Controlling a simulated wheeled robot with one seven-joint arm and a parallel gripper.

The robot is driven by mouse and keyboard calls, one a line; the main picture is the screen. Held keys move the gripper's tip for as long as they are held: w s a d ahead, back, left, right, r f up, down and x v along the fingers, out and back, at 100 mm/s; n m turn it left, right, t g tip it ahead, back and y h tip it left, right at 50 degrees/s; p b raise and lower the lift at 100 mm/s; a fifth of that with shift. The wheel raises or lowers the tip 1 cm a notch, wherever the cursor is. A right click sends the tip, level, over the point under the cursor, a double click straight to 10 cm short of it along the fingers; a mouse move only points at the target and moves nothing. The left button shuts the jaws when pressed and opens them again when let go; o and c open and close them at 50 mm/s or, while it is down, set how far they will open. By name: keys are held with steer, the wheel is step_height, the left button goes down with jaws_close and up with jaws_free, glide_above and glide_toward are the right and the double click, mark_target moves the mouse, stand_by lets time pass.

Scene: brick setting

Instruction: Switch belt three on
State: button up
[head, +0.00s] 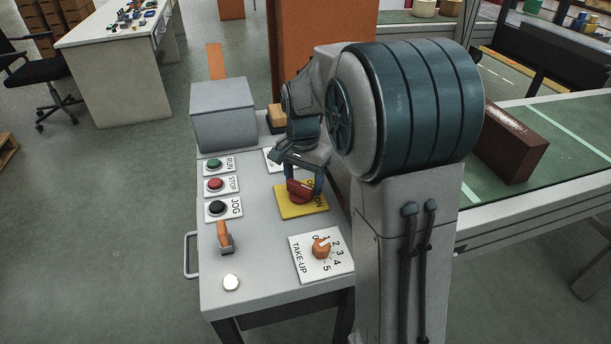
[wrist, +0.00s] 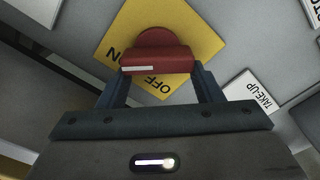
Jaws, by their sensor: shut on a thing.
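A red rotary switch (head: 299,190) sits on a yellow plate (head: 290,211) on the grey control panel (head: 255,262). In the wrist view the red switch handle (wrist: 157,59) carries a white line, and the yellow plate (wrist: 205,42) shows the words ON and OFF. The white line lies nearer OFF than ON in the wrist view; its exact setting is unclear. My gripper (head: 304,187) reaches down over the switch. In the wrist view its two fingers (wrist: 158,80) stand either side of the red handle and are shut on it. My arm hides part of the panel's right side.
RUN (head: 214,164), STOP (head: 215,184) and JOG (head: 217,207) buttons line the panel's left. An orange lever (head: 224,238) and a TAKE-UP dial (head: 321,247) stand in front. A grey box (head: 223,112) is at the back. A green belt (head: 570,135) carrying a brown block (head: 513,143) runs at right.

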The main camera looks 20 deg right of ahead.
mark_target(302, 200)
steer(key=shift+s+a+f, duration=0.2)
steer(key=shift+s+a, duration=0.3)
steer(key=shift+a, duration=0.2)
steer(key=o, duration=0.9)
steer(key=shift+o, duration=0.6)
steer(key=shift+w+a+f+g, duration=0.1)
steer(key=shift+w+g, duration=0.15)
steer(key=shift+g, duration=0.05)
steer(key=shift+r, duration=0.25)
step_height(302, 200, up, 14)
steer(key=d+p, duration=0.1)
steer(key=p, duration=0.1)
steer(key=shift+w+p, duration=0.4)
